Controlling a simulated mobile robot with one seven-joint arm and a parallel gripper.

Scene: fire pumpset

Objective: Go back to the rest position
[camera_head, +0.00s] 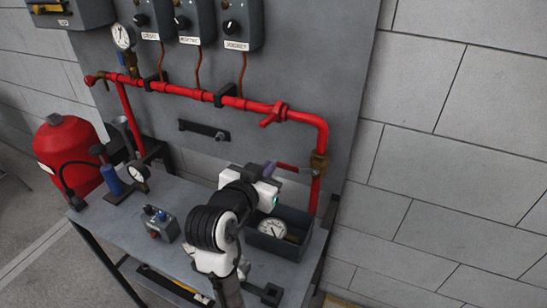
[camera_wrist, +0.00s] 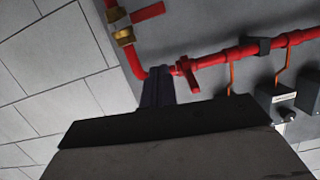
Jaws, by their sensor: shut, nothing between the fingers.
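My gripper (camera_head: 270,168) is raised above the right part of the grey bench (camera_head: 195,198), in front of the panel. Its narrow dark fingers are together and hold nothing. In the wrist view, the closed fingers (camera_wrist: 157,84) stick up past the dark gripper body and overlap the red pipe in the picture. In the head view, the red lever (camera_head: 288,166) of the brass valve (camera_head: 319,162) shows just right of the fingertips. I cannot tell from this view how far apart they are in depth.
A grey bin (camera_head: 292,246) with a gauge (camera_head: 271,229) stands under my arm. A red pipe (camera_head: 222,99) with a red tap (camera_head: 274,115) crosses the panel. A button box (camera_head: 160,224), blue pump (camera_head: 112,178) and red tank (camera_head: 68,155) are to the left.

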